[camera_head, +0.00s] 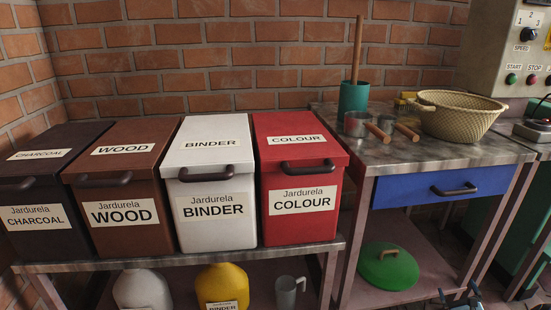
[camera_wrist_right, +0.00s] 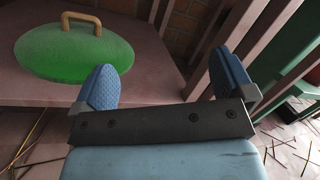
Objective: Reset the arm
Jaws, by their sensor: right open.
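My right gripper (camera_head: 461,295) shows at the bottom edge of the head view, low in front of the metal table. In the right wrist view (camera_wrist_right: 168,78) its two blue padded fingers are wide apart with nothing between them. A green lid with a tan handle (camera_wrist_right: 75,48) lies on the lower shelf ahead and to the left of the fingers. The lid also shows in the head view (camera_head: 388,270), left of the gripper and apart from it. My left gripper is in neither view.
Charcoal (camera_head: 40,190), wood (camera_head: 120,200), binder (camera_head: 215,195) and red colour (camera_head: 300,190) bins stand on a rack. The table has a blue drawer (camera_head: 425,192) and bears a woven basket (camera_head: 455,115), a green pot (camera_head: 353,96) and scoops. Table legs (camera_wrist_right: 245,50) stand close to the right finger.

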